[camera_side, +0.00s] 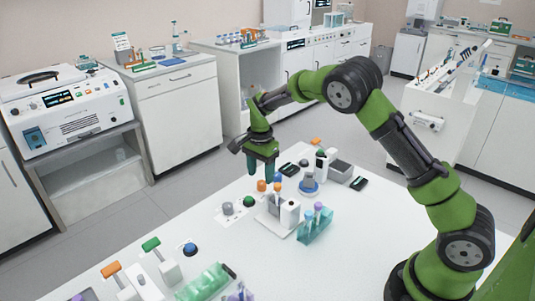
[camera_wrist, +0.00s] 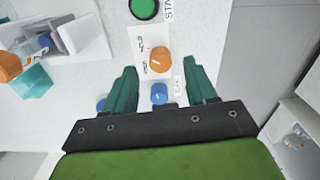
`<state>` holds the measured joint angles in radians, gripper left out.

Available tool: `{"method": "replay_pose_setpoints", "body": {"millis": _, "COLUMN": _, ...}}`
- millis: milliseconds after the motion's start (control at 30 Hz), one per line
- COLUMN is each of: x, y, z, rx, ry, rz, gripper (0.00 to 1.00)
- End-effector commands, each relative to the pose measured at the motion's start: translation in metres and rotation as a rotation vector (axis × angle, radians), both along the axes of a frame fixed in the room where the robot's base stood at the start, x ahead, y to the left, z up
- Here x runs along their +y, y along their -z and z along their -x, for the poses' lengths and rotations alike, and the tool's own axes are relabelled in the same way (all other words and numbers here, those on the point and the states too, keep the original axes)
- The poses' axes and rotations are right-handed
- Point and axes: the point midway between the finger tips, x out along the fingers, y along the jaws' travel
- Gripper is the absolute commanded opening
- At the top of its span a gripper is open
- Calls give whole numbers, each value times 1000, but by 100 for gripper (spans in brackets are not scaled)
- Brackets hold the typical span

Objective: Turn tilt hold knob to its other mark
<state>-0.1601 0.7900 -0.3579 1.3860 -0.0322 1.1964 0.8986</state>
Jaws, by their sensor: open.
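An orange knob (camera_wrist: 158,60) with a pale pointer line sits on a white plate in the wrist view. Small marks are printed to its left, too small to read surely. It likely also shows in the side view as an orange knob (camera_side: 262,185) just below my fingers. A blue knob (camera_wrist: 159,93) with its own label lies nearer my palm. I cannot tell by label which one is the tilt hold knob. My gripper (camera_wrist: 158,75) is open and empty, its teal fingers either side of the knobs. In the side view my gripper (camera_side: 261,176) points down above the panel.
A green button (camera_wrist: 144,8) with a label lies past the orange knob. Another orange knob (camera_wrist: 8,67) and a white device (camera_wrist: 75,40) stand at the left. In the side view, a teal tube rack (camera_side: 316,228) and a grey dial (camera_side: 228,208) are on the white table (camera_side: 350,265).

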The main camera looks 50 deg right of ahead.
Motion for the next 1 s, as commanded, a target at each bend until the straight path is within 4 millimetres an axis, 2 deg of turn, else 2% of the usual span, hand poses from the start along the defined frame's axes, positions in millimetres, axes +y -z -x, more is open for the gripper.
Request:
{"method": "replay_pose_setpoints", "body": {"millis": 100, "x": 0, "y": 20, "z": 1, "rx": 3, "ry": 1, "rz": -1, "gripper": 56}}
{"method": "replay_pose_setpoints", "body": {"millis": 233, "x": 0, "y": 31, "z": 0, "rx": 1, "ry": 1, "rz": 0, "gripper": 56}}
{"method": "replay_pose_setpoints", "body": {"millis": 600, "x": 0, "y": 37, "z": 0, "rx": -1, "ry": 1, "rz": 0, "gripper": 56}}
{"method": "replay_pose_setpoints", "body": {"millis": 667, "x": 0, "y": 37, "z": 0, "rx": -1, "ry": 1, "rz": 0, "gripper": 49}}
{"method": "replay_pose_setpoints", "body": {"millis": 900, "x": 0, "y": 36, "z": 0, "rx": -1, "ry": 0, "rz": 0, "gripper": 12}}
{"method": "replay_pose_setpoints", "body": {"millis": 1000, "x": 0, "y": 36, "z": 0, "rx": -1, "ry": 0, "rz": 0, "gripper": 0}}
